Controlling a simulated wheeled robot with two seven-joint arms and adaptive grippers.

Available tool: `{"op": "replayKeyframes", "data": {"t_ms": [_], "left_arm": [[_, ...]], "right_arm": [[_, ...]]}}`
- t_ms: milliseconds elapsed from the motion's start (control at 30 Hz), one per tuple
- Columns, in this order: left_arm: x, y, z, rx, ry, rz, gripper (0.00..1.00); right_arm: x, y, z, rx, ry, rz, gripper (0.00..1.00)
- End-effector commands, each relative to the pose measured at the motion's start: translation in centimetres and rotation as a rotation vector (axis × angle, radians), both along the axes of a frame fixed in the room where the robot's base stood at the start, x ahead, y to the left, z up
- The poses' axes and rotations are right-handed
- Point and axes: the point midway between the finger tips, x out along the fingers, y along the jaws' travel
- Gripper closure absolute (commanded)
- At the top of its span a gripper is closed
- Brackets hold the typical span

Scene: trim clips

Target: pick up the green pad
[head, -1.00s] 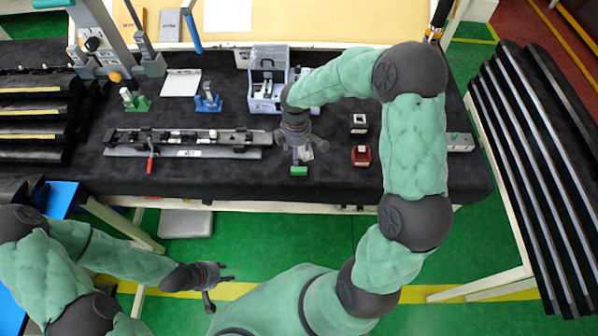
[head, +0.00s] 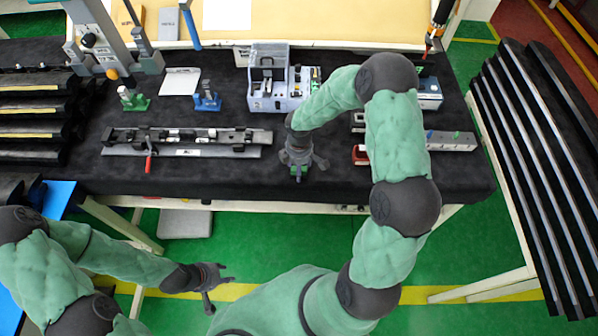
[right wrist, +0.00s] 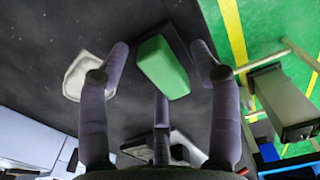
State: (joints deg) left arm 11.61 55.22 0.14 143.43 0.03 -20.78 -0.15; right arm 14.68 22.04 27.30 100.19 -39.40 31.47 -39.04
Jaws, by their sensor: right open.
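The green pad is a small green block on the dark bench top, near its front edge. In the right wrist view the pad (right wrist: 163,67) lies between the spread fingers of my right gripper (right wrist: 160,58), with dark surface showing between it and the outer fingers. In the head view my right gripper (head: 300,168) is over the pad and hides most of it; only a bit of green shows. My right gripper is open and empty. My left gripper (head: 218,287) is open and empty over the floor in front of the bench.
A pale rounded object (right wrist: 82,75) lies beside the left finger in the right wrist view. A red block (head: 360,155) is right of my right gripper. A long rail fixture (head: 190,137) lies to the left, and a grey machine (head: 270,90) stands behind.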

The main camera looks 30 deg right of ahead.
Motion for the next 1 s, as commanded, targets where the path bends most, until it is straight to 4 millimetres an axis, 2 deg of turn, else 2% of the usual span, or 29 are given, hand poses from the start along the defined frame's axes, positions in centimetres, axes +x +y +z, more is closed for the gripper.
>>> {"op": "replayKeyframes", "data": {"t_ms": [167, 267, 400, 767, 1000], "left_arm": [[0.0, 0.0, 0.0, 0.000, 0.000, 0.000, 0.60], [0.0, 0.0, 0.0, 0.000, 0.000, 0.000, 0.60], [0.0, 0.0, 0.0, 0.000, 0.000, 0.000, 0.60], [0.0, 0.0, 0.0, 0.000, 0.000, 0.000, 0.60], [0.0, 0.0, 0.3, 0.000, 0.000, 0.000, 0.60]], "right_arm": [[0.1, 0.0, 0.0, 0.000, -0.002, 0.000, 0.37], [0.1, 0.0, 0.0, 0.000, -0.002, 0.000, 0.59], [0.1, 0.0, 0.0, 0.000, -0.001, 0.000, 0.98], [0.0, 0.0, 0.1, 0.000, -0.001, 0.000, 0.98], [0.1, 0.0, 1.4, 0.000, -0.004, 0.000, 0.98]]}}
